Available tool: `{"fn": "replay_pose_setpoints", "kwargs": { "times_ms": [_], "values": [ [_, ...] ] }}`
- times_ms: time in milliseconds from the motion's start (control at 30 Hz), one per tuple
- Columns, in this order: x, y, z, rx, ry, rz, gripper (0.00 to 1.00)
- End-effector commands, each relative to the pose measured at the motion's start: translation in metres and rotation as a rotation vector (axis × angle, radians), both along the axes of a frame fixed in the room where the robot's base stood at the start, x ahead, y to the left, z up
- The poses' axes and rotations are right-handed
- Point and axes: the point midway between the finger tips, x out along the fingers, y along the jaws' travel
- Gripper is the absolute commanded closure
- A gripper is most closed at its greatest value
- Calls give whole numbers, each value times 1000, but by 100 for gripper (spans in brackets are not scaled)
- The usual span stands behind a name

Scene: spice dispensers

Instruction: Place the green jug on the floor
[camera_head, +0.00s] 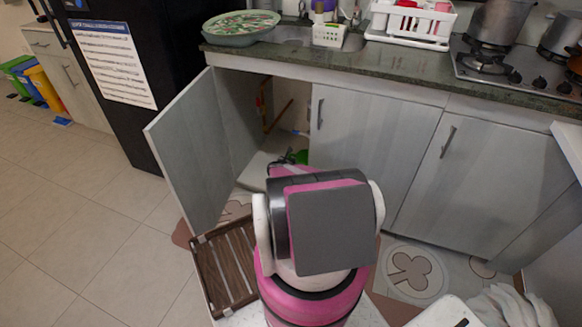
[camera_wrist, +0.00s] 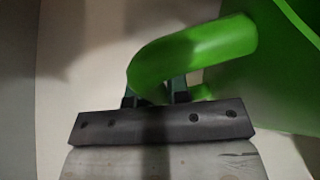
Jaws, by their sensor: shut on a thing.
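The green jug shows large in the wrist view, with its curved handle (camera_wrist: 190,52) in front of its body (camera_wrist: 270,65) at the right. My gripper (camera_wrist: 155,95) is shut on the handle near its lower bend. In the head view only a small green part of the jug (camera_head: 301,157) shows, at the mouth of the open cabinet under the counter. My gripper (camera_head: 287,160) is there beside it, mostly hidden behind my arm. The jug's base is hidden, so I cannot tell whether it touches the cabinet bottom.
The cabinet door (camera_head: 185,150) stands open to the left. A brown slatted wooden rack (camera_head: 226,265) lies in front of it. Tiled floor (camera_head: 105,235) is clear at the left. A patterned mat (camera_head: 412,268) lies at the right, near the closed cabinet doors (camera_head: 372,140).

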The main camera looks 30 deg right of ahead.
Motion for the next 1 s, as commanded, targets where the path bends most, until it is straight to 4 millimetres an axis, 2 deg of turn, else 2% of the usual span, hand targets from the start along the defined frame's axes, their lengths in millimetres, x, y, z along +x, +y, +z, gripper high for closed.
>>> {"fn": "replay_pose_setpoints", "kwargs": {
  "times_ms": [233, 667, 700, 767, 1000],
  "values": [
    [2, -1, -33, -1, 1, -1, 100],
    [0, 0, -39, -1, 0, -1, 100],
    [0, 0, -39, 0, 0, -1, 74],
    [0, 0, -39, 0, 0, -1, 58],
    [0, 0, -39, 0, 0, -1, 58]
  ]
}}
